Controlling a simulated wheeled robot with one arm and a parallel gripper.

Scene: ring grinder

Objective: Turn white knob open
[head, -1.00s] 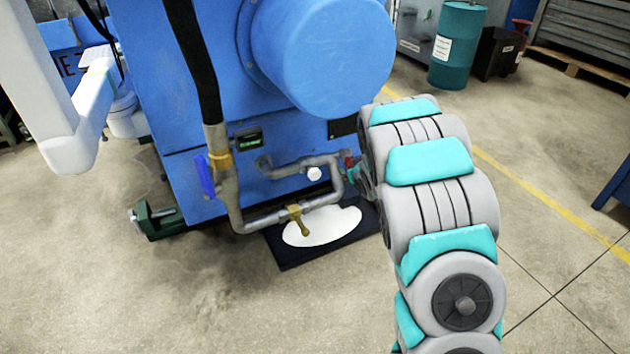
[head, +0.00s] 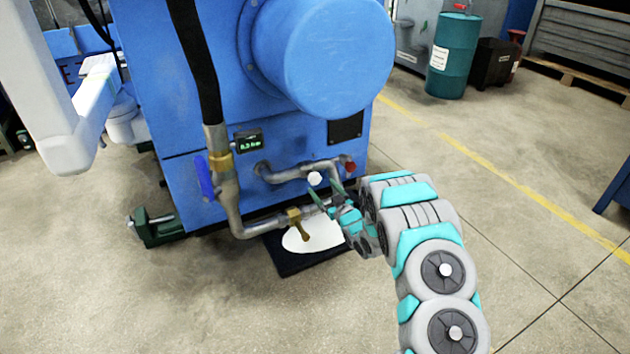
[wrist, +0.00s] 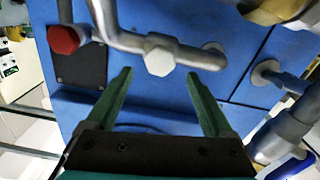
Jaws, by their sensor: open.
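The white knob (head: 314,178) sits on the grey pipe low on the front of the blue machine. In the wrist view the white knob (wrist: 160,61) is a faceted disc on the pipe, ahead of my gripper and roughly centred between its fingers. My gripper (head: 326,190) is open, with its two green fingers pointing up toward the knob from below right. In the wrist view the fingers of my gripper (wrist: 158,88) are spread with nothing between them. The fingertips look short of the knob, apart from it.
A red knob (wrist: 64,40) ends the pipe nearby. A blue-handled valve (head: 205,177) and a brass valve (head: 297,222) sit on the left and lower pipes. A dark mat (head: 290,259) with a white patch lies below.

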